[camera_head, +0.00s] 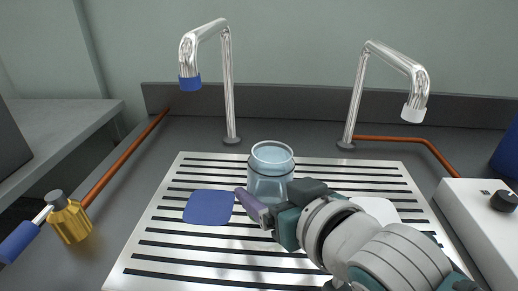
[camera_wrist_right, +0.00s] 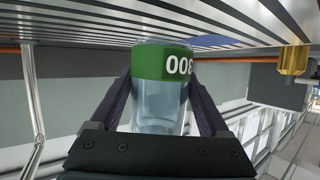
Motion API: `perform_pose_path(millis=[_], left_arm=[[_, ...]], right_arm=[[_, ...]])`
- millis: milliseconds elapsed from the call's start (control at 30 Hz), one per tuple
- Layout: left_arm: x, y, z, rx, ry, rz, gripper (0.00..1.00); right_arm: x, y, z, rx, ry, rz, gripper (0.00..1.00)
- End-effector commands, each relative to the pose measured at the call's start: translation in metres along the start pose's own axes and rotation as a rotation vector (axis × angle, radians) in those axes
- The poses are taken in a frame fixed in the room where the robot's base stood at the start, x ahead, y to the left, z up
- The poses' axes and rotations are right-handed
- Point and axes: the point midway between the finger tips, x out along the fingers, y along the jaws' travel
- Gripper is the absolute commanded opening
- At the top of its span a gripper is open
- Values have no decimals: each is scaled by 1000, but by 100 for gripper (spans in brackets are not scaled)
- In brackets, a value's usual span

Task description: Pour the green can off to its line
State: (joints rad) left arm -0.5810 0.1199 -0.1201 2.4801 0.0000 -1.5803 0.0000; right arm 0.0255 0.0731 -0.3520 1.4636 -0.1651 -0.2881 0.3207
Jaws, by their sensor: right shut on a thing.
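The can (camera_head: 271,160) is clear and bluish, and looks upright over the slatted drain board (camera_head: 160,232). My right gripper (camera_head: 254,203) is shut on the can, with a finger along each side in the wrist view (camera_wrist_right: 160,100). I cannot tell the liquid level or the line, nor whether the can touches the board. My left gripper is not in view.
A blue-tipped tap (camera_head: 189,82) stands behind left and a white-tipped tap (camera_head: 414,113) behind right. A blue pad (camera_head: 209,207) and a partly hidden white pad (camera_head: 376,210) lie on the board. A brass valve (camera_head: 70,220) is left; a white box with a black knob (camera_head: 503,200) is right.

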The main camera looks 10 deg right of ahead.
Motion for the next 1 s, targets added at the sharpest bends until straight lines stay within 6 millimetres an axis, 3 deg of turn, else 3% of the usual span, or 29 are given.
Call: perform_pose_path(millis=[1000], left_arm=[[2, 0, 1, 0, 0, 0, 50]], right_arm=[[-1, -6, -5, 107, 11, -47, 0]])
